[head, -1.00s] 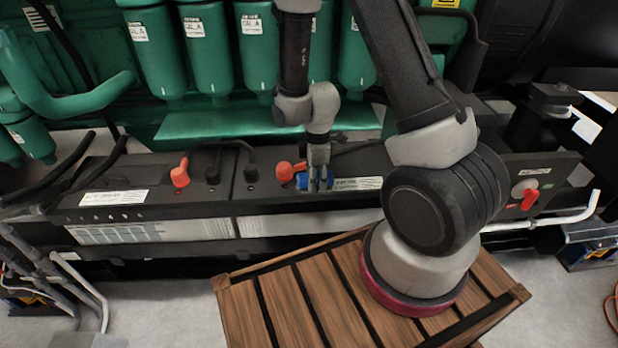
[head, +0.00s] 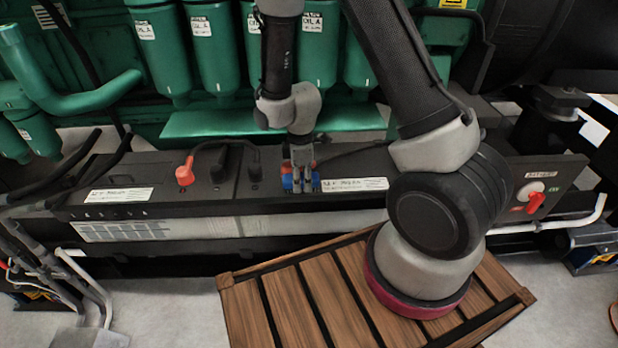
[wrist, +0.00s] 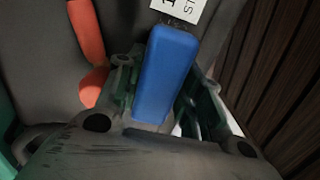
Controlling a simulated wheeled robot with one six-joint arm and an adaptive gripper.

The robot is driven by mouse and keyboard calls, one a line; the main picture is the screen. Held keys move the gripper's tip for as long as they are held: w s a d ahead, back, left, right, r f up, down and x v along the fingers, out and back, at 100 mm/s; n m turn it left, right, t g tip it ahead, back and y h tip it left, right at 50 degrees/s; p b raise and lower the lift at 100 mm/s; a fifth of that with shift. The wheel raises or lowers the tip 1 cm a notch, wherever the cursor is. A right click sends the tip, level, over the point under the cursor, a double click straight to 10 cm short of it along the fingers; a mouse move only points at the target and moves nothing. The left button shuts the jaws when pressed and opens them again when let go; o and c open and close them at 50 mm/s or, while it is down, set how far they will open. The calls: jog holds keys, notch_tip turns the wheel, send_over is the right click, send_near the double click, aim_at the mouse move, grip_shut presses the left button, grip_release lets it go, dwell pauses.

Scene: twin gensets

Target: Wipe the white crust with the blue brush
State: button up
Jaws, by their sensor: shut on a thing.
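The blue brush (head: 287,182) is in my gripper (head: 301,187), low over the right part of the black battery box. In the wrist view the brush's blue block (wrist: 167,75) sits between the fingers, pointing away from the camera. A red-orange terminal cover (wrist: 88,45) is just left of the brush there, and the gripper mostly hides it in the head view. I cannot make out the white crust for sure. A small pale patch (wrist: 177,130) shows beside the brush between the fingers. Whether the brush touches the surface is unclear.
The black battery box (head: 225,193) carries another red terminal cover (head: 185,172), black cables and white labels (head: 355,184). Green cylinders (head: 215,45) stand close behind. A red switch (head: 536,202) is at the right. A slatted wooden crate (head: 290,300) lies in front.

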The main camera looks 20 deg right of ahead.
aim_at(321, 187)
jog(key=shift+w+a, duration=0.3)
jog(key=shift+a, duration=0.3)
jog(key=shift+s+d, duration=0.35)
jog(key=shift+d, duration=0.75)
jog(key=shift+s+d, duration=0.4)
jog(key=shift+d, duration=0.75)
jog(key=shift+s+d, duration=0.35)
jog(key=shift+d, duration=0.75)
jog(key=shift+w+a, duration=0.3)
jog(key=shift+a, duration=0.55)
jog(key=shift+w+a, duration=0.3)
jog(key=shift+a, duration=0.55)
jog(key=shift+w+a+f, duration=0.1)
jog(key=shift+w+a, duration=0.15)
jog(key=shift+a, duration=0.6)
jog(key=shift+w+a, duration=0.25)
jog(key=shift+a, duration=0.55)
jog(key=shift+r, duration=3.05)
jog(key=shift+r, duration=0.1)
